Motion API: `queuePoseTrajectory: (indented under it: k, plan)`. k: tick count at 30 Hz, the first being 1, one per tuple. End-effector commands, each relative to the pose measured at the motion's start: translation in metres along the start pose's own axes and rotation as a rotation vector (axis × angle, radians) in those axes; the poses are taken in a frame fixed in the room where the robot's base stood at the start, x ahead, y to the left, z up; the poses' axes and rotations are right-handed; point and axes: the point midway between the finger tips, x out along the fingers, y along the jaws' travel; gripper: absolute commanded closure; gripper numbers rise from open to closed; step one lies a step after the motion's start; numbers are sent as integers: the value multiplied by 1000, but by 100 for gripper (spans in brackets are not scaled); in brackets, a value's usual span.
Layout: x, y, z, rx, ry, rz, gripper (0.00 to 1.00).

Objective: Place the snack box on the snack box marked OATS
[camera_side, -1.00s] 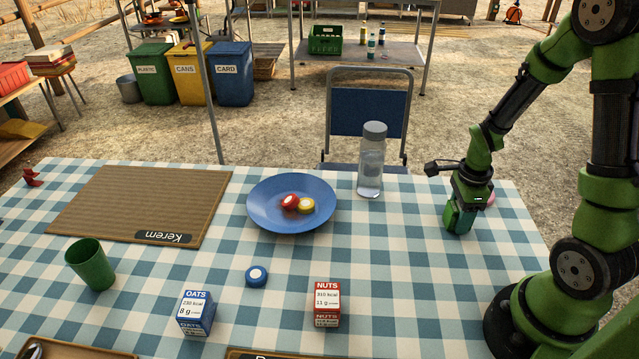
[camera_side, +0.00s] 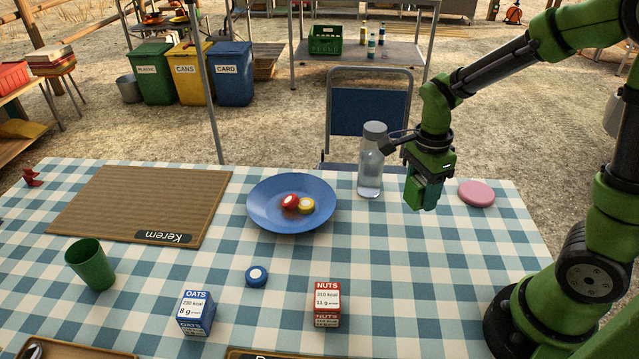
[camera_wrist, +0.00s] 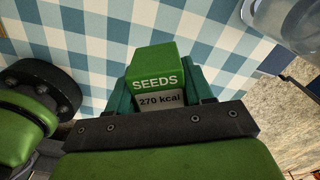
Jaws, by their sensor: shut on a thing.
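My gripper (camera_side: 424,190) is shut on a green snack box marked SEEDS (camera_wrist: 156,72), which shows between the fingers in the wrist view. In the side view the gripper is above the table's far right part, just right of the clear bottle, and fingers hide most of the box. The blue and white snack box marked OATS (camera_side: 195,313) stands upright at the front of the table, well left of and nearer than the gripper. A red and white snack box marked NUTS (camera_side: 327,304) stands to its right.
A clear bottle (camera_side: 371,165) stands close beside my gripper. A blue plate (camera_side: 262,213) holds red and yellow round pieces. A blue round piece (camera_side: 256,275) lies between the OATS and NUTS boxes. A green cup (camera_side: 91,264) stands left; a pink disc (camera_side: 476,193) lies right.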

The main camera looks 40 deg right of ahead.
Motion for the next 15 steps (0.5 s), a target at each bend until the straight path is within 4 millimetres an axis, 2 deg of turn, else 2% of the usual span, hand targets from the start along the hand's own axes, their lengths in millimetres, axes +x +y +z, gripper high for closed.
queuePoseTrajectory:
  k: [1, 7, 12, 15]
  plan:
    - [0, -1, 28, -94, 5, -1, 81]
    - [-2, 14, 131, -429, 16, -9, 81]
    - [-5, 52, 215, -713, 18, -17, 81]
    - [-7, 78, 255, -855, 16, -21, 81]
